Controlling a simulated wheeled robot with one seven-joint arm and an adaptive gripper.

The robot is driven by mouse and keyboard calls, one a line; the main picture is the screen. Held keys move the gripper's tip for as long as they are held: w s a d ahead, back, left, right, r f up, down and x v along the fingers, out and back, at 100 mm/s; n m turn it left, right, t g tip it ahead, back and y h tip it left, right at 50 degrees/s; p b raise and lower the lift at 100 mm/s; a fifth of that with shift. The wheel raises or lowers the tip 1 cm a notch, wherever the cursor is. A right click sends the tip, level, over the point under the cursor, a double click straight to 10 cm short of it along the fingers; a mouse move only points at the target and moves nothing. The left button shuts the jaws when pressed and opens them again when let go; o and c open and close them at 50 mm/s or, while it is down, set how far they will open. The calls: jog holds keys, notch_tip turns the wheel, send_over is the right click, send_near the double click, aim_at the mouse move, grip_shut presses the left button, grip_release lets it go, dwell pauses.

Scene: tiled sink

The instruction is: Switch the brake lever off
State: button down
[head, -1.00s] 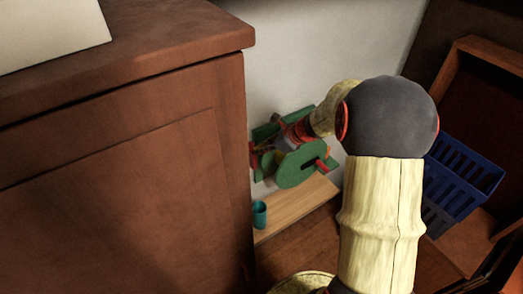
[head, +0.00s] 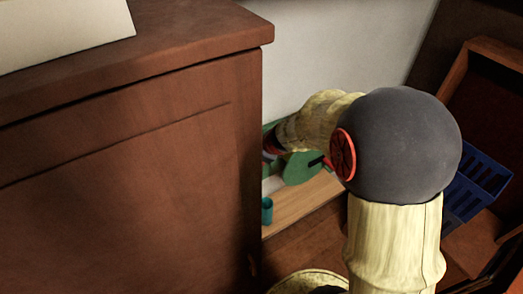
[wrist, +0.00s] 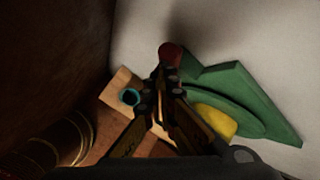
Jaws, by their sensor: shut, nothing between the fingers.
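The green device (head: 305,168) is on or against the pale wall, above a wooden shelf, in the head view. My arm and the cabinet hide much of it. A small red part with a dark end (head: 326,163) sticks out at its right. In the wrist view the green device (wrist: 245,98) lies right of my gripper (wrist: 160,84), with a yellow part (wrist: 214,121). A dark red rounded end (wrist: 171,53) is just beyond the fingertips; I cannot tell whether it is the brake lever or whether they touch. My gripper is shut and empty. The head view hides its fingers.
A large brown cabinet (head: 130,180) fills the left, close to my arm. A teal cup (head: 267,210) stands on the wooden shelf (head: 300,208); it also shows in the wrist view (wrist: 129,97). A blue basket (head: 475,185) is at the right.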

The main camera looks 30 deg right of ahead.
jog(key=shift+a+f, duration=0.2)
jog(key=shift+a, duration=0.2)
jog(key=shift+d, duration=0.15)
jog(key=shift+d+f+b, duration=0.2)
jog(key=shift+d+b, duration=0.2)
jog(key=shift+d, duration=0.25)
jog(key=shift+d, duration=0.1)
